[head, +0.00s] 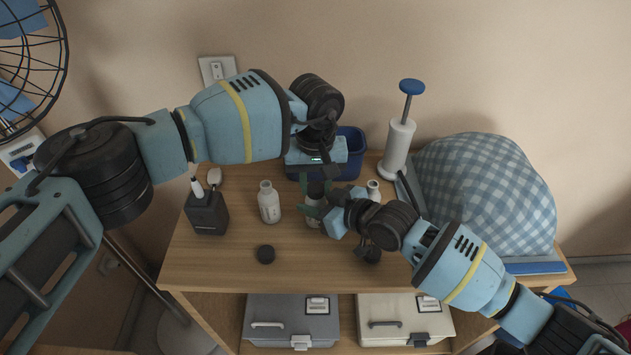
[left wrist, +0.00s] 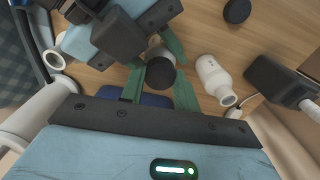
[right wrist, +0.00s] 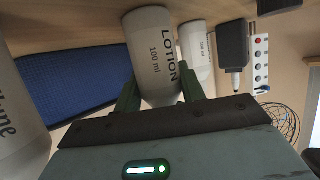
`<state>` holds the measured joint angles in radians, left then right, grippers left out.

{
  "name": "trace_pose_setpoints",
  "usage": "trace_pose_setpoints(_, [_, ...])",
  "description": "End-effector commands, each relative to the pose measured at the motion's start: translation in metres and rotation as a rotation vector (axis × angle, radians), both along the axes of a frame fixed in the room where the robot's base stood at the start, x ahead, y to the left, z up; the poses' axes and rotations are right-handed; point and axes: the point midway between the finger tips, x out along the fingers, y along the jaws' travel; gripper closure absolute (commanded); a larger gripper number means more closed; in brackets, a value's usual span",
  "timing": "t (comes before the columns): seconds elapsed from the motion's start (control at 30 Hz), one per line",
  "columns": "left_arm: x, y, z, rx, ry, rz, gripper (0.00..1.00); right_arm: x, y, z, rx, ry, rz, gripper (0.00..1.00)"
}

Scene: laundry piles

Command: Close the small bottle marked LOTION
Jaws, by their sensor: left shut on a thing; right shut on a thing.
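The small white LOTION bottle (right wrist: 152,45) stands on the table; its label reads LOTION, 100 ml in the right wrist view. My right gripper (right wrist: 160,90) is shut on its body from the side. In the head view the bottle (head: 312,214) is partly hidden by my right gripper. A round dark cap (left wrist: 161,74) is at the top of this bottle. My left gripper (left wrist: 160,86) comes from above and is shut on the cap, which also shows in the head view (head: 316,189). I cannot tell whether the cap is fully seated.
Open white bottles stand left (head: 269,203) and right (head: 373,187) of it. Loose dark caps lie in front (head: 265,254) (head: 372,256).

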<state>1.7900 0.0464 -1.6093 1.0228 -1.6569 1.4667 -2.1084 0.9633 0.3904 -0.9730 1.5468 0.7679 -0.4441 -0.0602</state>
Motion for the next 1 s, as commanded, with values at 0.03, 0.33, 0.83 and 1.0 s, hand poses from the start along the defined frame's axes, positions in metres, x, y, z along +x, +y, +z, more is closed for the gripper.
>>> trace_pose_setpoints(0.03, [0.0001, 0.0, 0.0001, 0.0, 0.0, -0.077, 0.96, 0.0, 0.0, -0.0001, 0.0, 0.0, 0.0, 1.0])
trace_pose_setpoints(0.33, [-0.0002, -0.0001, -0.0003, 0.0, 0.001, -0.524, 0.96, 0.0, 0.0, -0.0001, 0.0, 0.0, 0.0, 1.0])
trace_pose_setpoints(0.83, [-0.0018, -0.0026, -0.0005, -0.004, 0.002, -0.512, 0.43, -0.0002, 0.0007, -0.0001, 0.0, 0.0, 0.001, 1.0])
trace_pose_setpoints(1.0, [-0.0029, -0.0043, -0.0006, -0.007, 0.003, -0.515, 0.43, -0.0004, 0.0014, 0.0, 0.0, 0.001, 0.002, 1.0])
